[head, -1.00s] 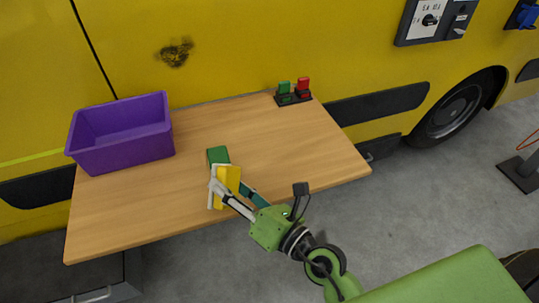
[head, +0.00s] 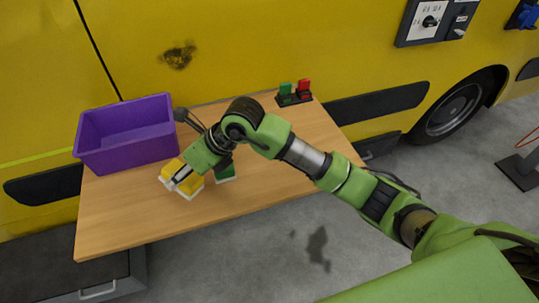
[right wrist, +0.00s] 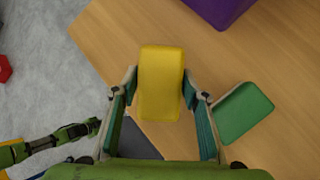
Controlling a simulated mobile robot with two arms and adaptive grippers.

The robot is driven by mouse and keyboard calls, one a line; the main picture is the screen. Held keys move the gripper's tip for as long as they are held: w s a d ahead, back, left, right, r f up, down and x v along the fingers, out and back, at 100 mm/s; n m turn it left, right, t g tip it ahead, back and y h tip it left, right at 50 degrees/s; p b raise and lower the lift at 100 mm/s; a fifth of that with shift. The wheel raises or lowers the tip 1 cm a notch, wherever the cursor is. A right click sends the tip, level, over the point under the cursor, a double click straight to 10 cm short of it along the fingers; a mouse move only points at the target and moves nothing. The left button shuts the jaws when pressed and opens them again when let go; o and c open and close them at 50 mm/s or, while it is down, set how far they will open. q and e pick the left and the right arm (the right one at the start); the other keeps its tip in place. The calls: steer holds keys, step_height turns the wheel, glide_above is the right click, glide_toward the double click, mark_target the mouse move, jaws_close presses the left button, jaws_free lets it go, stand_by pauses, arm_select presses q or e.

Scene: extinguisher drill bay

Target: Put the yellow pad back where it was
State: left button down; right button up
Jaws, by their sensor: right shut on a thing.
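The yellow pad (head: 191,185) has a pale underside and is over the wooden table, just in front of the purple bin in the head view. My right gripper (head: 176,180) is shut on it, a finger crossing its top. In the right wrist view the pad (right wrist: 161,80) is between the two fingers of my right gripper (right wrist: 160,84). I cannot tell whether the pad touches the table. A green pad (head: 226,173) with a white edge lies close by, partly under my arm; it also shows in the right wrist view (right wrist: 243,112). My left gripper is not clearly seen.
The purple bin (head: 122,150) stands at the table's back left. A small black holder (head: 294,99) with a green and a red piece is at the back right. The table (head: 130,225) is bare along its front. The yellow vehicle side (head: 240,50) rises behind.

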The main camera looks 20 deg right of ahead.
steer(key=w+d+r+n+h+p, duration=0.15)
steer(key=w+d+r+h, duration=0.25)
steer(key=d+r, duration=0.5)
steer(key=shift+m, duration=0.25)
steer(key=d+f+p, duration=0.1)
steer(key=d+f, duration=0.2)
steer(key=d, duration=0.1)
steer(key=d+f+p, duration=0.2)
steer(key=d+f, duration=0.1)
steer(key=d, duration=0.1)
steer(key=w+d+f+p, duration=0.1)
steer(key=d+f+p, duration=0.1)
steer(key=d, duration=0.3)
steer(key=shift+f, duration=0.55)
steer(key=shift+w+d+f, duration=0.15)
steer(key=shift+d+f, duration=0.2)
steer(key=shift+f, duration=0.2)
steer(key=f+p, duration=0.2)
steer(key=f, duration=0.1)
steer(key=shift+d, duration=0.35)
steer(key=shift+f, duration=0.45)
